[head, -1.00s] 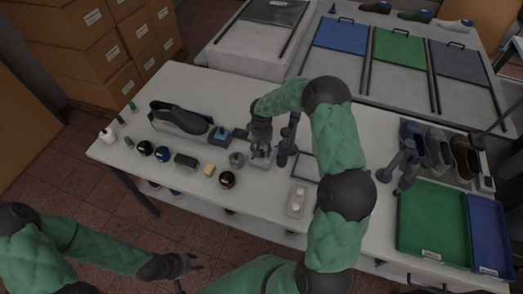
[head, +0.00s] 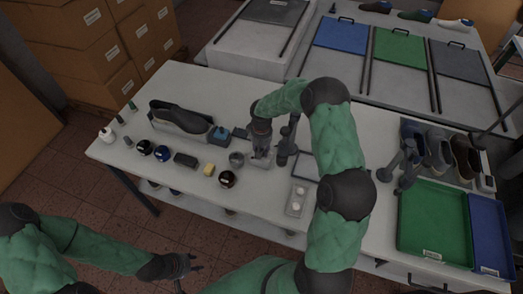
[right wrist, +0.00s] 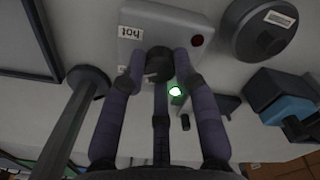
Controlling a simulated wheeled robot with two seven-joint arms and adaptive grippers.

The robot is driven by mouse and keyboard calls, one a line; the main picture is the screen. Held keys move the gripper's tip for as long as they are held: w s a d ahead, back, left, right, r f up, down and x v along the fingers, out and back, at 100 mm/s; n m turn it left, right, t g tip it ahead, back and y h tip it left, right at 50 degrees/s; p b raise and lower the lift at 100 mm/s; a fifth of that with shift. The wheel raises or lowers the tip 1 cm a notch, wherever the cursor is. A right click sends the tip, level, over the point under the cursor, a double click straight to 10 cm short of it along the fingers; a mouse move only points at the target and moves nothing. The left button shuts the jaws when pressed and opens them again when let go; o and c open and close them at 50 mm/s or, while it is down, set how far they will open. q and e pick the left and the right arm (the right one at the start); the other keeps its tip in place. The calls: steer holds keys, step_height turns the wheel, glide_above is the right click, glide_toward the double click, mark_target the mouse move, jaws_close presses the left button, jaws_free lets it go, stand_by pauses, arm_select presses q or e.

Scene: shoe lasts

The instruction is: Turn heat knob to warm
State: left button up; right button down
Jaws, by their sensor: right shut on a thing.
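The heat knob (right wrist: 158,62) is a dark round knob on a pale box (right wrist: 130,25) in the right wrist view. The box carries a label reading "hot" (right wrist: 131,33) and a dark red lamp (right wrist: 197,40). A label reading "warm" is not visible, and I cannot tell where the knob points. In the head view the right gripper (head: 261,152) is over the box (head: 262,164) and hides the knob. My left gripper (head: 194,264) is open and empty in front of the table.
A dark post on a round base (right wrist: 83,78) stands close beside the right gripper. A round grey pot (right wrist: 264,28) and a blue-and-black block (right wrist: 285,100) are on its other side. Shoe-care jars (head: 164,154) stand left.

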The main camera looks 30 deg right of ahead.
steer(key=c, duration=0.9)
jaws_free()
steer(key=shift+c, duration=0.2)
step_height(320, 180, up, 12)
